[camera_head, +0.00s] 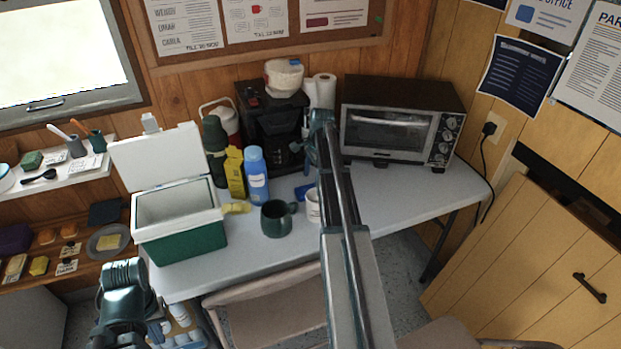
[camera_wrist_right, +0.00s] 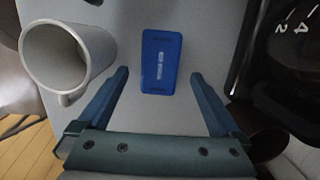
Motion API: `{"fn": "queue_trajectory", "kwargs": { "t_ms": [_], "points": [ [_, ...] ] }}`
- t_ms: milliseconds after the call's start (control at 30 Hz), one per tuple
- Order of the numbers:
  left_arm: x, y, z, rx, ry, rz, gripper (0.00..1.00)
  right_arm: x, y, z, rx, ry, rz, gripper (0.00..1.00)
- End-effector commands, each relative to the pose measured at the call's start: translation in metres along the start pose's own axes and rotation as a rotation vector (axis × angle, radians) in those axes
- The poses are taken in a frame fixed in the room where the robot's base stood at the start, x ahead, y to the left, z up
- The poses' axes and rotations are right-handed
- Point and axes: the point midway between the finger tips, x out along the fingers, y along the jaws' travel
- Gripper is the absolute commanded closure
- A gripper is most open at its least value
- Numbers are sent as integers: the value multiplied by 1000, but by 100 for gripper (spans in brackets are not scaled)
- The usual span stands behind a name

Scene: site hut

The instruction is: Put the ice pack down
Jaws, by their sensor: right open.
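A white mug (camera_wrist_right: 66,55) stands close left of the ice pack. A dark green mug (camera_head: 277,219), a blue bottle (camera_head: 257,180) and an open green-and-white cooler (camera_head: 185,243) stand further left. A coffee maker (camera_head: 270,118) and a toaster oven (camera_head: 390,132) stand behind.

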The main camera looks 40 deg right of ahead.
Motion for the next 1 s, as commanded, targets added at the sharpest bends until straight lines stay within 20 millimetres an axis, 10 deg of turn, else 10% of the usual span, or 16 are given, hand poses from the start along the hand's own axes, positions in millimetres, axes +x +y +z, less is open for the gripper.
{"fn": "queue_trajectory", "kwargs": {
  "t_ms": [433, 767, 1000],
  "points": [
    [-73, -7, 4, 0, 0, 0, 100, -74, 0, 0, 0, 0, 0, 0],
    [-81, -8, 5, 0, 0, 0, 100, -81, 1, 3, -1, 13, 3, 0],
    [-86, -8, 5, 0, 0, 0, 100, -80, 5, 46, -4, 279, 21, 0]
  ]
}}
